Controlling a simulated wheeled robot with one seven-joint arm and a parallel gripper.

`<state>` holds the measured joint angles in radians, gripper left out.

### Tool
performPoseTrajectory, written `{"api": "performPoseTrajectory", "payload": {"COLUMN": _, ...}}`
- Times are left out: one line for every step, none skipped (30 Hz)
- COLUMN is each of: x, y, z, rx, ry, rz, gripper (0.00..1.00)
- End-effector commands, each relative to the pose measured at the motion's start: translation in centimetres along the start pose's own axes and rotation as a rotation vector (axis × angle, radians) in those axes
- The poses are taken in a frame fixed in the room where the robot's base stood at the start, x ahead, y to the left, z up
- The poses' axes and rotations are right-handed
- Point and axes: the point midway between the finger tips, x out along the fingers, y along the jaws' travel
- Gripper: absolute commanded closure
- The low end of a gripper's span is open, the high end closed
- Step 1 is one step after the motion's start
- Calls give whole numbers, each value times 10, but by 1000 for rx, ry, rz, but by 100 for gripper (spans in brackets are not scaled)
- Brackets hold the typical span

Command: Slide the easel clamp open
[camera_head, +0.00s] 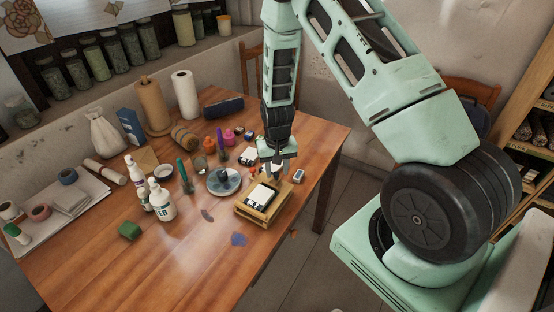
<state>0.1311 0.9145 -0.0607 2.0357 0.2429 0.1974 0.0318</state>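A small wooden tabletop easel (246,213) lies low near the table's right front edge, with a white and black panel on it. Its clamp is too small to make out. My gripper (275,174) points down at the easel's back edge, just behind the panel. Its fingertips are close to the easel's wood, and I cannot tell whether they touch it. The fingers are too small to show whether they are open or shut, and they may hide part of the clamp.
A grey round dish (224,182) stands just left of the easel. A small grey item (299,176) lies right of my gripper. The table's front is mostly clear.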

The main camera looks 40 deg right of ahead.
Motion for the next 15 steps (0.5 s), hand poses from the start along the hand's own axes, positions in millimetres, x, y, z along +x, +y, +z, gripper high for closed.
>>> {"api": "performPoseTrajectory", "payload": {"x": -3, "y": 0, "z": 0, "rx": -1, "ry": 2, "rz": 0, "gripper": 61}}
{"api": "performPoseTrajectory", "payload": {"x": -6, "y": 0, "z": -1, "rx": -1, "ry": 3, "rz": -1, "gripper": 61}}
{"api": "performPoseTrajectory", "payload": {"x": -10, "y": -1, "z": -1, "rx": -1, "ry": 4, "rz": -1, "gripper": 61}}
{"api": "performPoseTrajectory", "payload": {"x": -14, "y": -1, "z": -1, "rx": -1, "ry": 5, "rz": -1, "gripper": 61}}
{"api": "performPoseTrajectory", "payload": {"x": -19, "y": -1, "z": -1, "rx": -1, "ry": 5, "rz": -1, "gripper": 61}}
{"api": "performPoseTrajectory", "payload": {"x": -26, "y": -1, "z": -1, "rx": -1, "ry": 5, "rz": -1, "gripper": 61}}
{"api": "performPoseTrajectory", "payload": {"x": -32, "y": -1, "z": -1, "rx": -1, "ry": 6, "rz": -1, "gripper": 61}}
{"api": "performPoseTrajectory", "payload": {"x": -38, "y": -1, "z": -1, "rx": -2, "ry": 6, "rz": -1, "gripper": 61}}
{"api": "performPoseTrajectory", "payload": {"x": -47, "y": -1, "z": -2, "rx": -2, "ry": 8, "rz": -2, "gripper": 61}}
{"api": "performPoseTrajectory", "payload": {"x": -54, "y": -1, "z": -2, "rx": -2, "ry": 7, "rz": -2, "gripper": 61}}
{"api": "performPoseTrajectory", "payload": {"x": -60, "y": -1, "z": -1, "rx": -2, "ry": 7, "rz": -2, "gripper": 61}}
{"api": "performPoseTrajectory", "payload": {"x": -70, "y": -1, "z": -2, "rx": -2, "ry": 8, "rz": -2, "gripper": 61}}
{"api": "performPoseTrajectory", "payload": {"x": -76, "y": -1, "z": -2, "rx": -2, "ry": 7, "rz": -1, "gripper": 61}}
{"api": "performPoseTrajectory", "payload": {"x": -83, "y": -1, "z": -1, "rx": -1, "ry": 7, "rz": -2, "gripper": 61}}
{"api": "performPoseTrajectory", "payload": {"x": -93, "y": -1, "z": -1, "rx": -1, "ry": 7, "rz": -2, "gripper": 61}}
